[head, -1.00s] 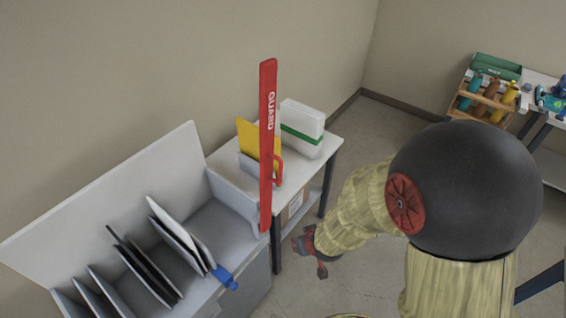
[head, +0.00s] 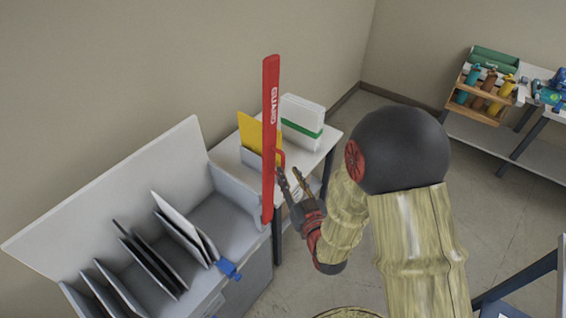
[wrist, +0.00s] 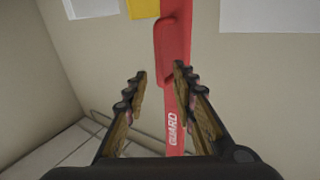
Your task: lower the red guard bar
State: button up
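The red guard bar (head: 270,120) stands upright at the right end of the grey laminator unit, with "GUARD" in white on it. Its red handle loop (head: 282,158) sticks out from the lower right side. My gripper (head: 290,178) is open and just right of the bar, below the handle. In the wrist view the bar (wrist: 177,100) runs down the picture, with the handle (wrist: 163,48) beyond the fingertips. My gripper's fingers (wrist: 160,72) are spread and nothing is between them that I can see held. Whether a finger touches the bar I cannot tell.
The grey unit (head: 100,210) holds several dark and white panels in slots, with a blue clip (head: 229,268) at its front. Behind the bar, a side table (head: 318,150) carries a yellow sheet (head: 250,131) and a white-green box (head: 302,120). A bottle crate (head: 483,95) stands far right.

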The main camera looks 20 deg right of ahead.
aim_at(283, 163)
jog(key=w, duration=0.6)
jog(key=shift+w+a, duration=0.15)
jog(key=shift+c, duration=1.1)
jog(key=c, duration=0.4)
grip_shut()
